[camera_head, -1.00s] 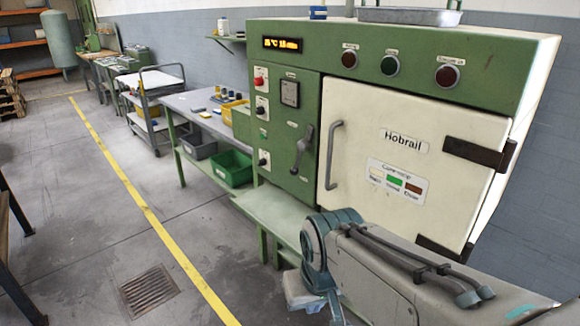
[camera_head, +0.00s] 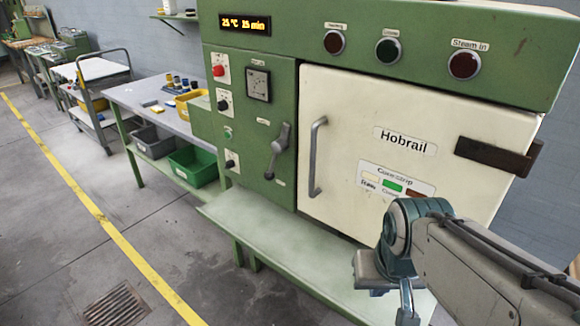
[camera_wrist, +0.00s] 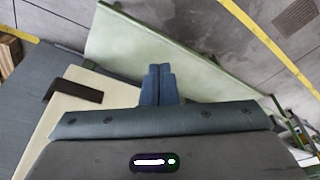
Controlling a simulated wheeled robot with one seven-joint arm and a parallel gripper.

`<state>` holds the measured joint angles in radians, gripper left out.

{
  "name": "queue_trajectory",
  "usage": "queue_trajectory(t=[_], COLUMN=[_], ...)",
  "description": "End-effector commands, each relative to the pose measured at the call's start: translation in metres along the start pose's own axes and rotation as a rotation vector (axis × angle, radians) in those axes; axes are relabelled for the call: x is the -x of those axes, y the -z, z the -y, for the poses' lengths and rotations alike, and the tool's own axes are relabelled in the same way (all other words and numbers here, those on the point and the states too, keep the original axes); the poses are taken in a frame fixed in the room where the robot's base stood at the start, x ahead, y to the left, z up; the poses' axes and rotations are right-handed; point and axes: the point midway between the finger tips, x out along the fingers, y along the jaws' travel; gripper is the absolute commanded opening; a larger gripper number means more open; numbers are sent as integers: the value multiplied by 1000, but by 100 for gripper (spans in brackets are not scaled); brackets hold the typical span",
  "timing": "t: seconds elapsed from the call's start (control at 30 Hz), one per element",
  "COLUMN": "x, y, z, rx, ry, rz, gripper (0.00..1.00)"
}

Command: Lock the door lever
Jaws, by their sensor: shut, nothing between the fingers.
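The door lever (camera_head: 277,151) is a grey handle on the green panel, just left of the cream oven door (camera_head: 405,150) marked "Hobrail". It stands close to upright, its top end leaning slightly right. The door looks closed, with a grey vertical pull handle (camera_head: 317,156) at its left edge. My gripper shows in the wrist view (camera_wrist: 157,72) with its two blue fingers together and nothing between them, over the pale green shelf (camera_wrist: 195,60). In the head view my arm is at the lower right, in front of the door and well apart from the lever.
The shelf (camera_head: 262,238) juts out below the panel and door. Left of the oven stands a work table (camera_head: 150,97) with a green bin (camera_head: 193,167) beneath. A trolley (camera_head: 95,95) stands farther back. The floor at the lower left is open, with a yellow line.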

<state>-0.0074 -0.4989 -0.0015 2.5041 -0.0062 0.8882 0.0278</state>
Motion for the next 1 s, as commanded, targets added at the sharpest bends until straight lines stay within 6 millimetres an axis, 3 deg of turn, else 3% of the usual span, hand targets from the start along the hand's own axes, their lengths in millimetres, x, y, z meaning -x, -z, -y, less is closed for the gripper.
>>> queue_trajectory(t=[0.23,0.37,0.47,0.67,0.8,1.0], x=[-2,-19,-45,-105,-139,-172], y=[1,17,47,135,191,249], z=[0,-1,0,24,55,109], rx=[1,11,38,139,216,303], ry=[-1,-17,-40,-48,4,147], rz=[-4,-57,-157,-457,-678,-967], gripper=[0,0,0,0,0,0])
